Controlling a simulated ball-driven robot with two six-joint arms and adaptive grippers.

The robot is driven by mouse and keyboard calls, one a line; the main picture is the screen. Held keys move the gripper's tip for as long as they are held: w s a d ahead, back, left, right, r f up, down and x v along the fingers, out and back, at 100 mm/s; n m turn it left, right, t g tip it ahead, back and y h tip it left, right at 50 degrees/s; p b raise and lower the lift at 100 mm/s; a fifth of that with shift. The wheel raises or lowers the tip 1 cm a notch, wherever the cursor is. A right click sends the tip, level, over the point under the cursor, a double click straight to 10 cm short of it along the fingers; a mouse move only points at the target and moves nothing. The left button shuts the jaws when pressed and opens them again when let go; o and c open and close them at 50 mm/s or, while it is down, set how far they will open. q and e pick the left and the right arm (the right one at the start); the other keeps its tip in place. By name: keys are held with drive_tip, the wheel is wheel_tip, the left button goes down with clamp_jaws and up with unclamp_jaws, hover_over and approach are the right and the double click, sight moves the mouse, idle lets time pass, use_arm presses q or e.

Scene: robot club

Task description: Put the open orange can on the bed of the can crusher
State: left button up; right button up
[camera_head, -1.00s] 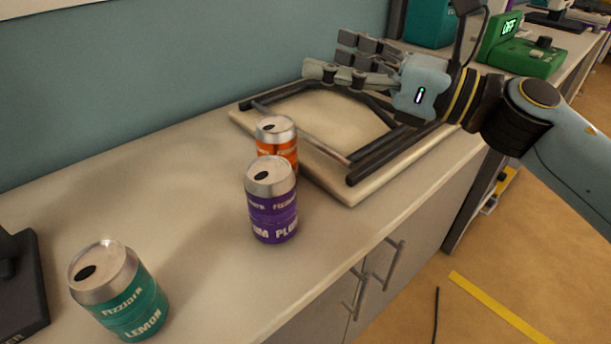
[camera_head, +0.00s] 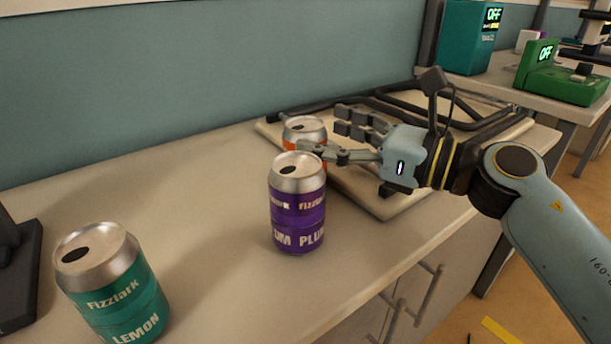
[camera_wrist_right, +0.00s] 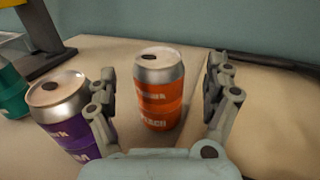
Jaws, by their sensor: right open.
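The orange can (camera_head: 303,128) stands upright behind the purple can, its lower part hidden by that can and my finger. A dark opening shows in its silver lid. In the right wrist view the orange can (camera_wrist_right: 158,95) stands between my spread fingers, with a gap on each side. My right gripper (camera_head: 325,135) is open and empty, reaching in from the right around the can; it also shows in the right wrist view (camera_wrist_right: 160,78). A dark base (camera_head: 18,275), cut off at the left edge, may be the can crusher; its bed is not clearly visible. My left gripper is not in view.
The purple can (camera_head: 297,205) stands close in front of the orange can, just outside one finger. A teal can (camera_head: 112,285) stands near the dark base. A pale board with a black frame (camera_head: 385,205) lies right of the cans. The back-left counter is clear.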

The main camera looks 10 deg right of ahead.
drive_tip(key=x, duration=0.4)
drive_tip(key=shift+a, duration=0.1)
drive_tip(key=shift+r, duration=0.1)
drive_tip(key=c, duration=0.9)
drive_tip(key=shift+c, duration=0.8)
drive_tip(key=shift+r, duration=0.1)
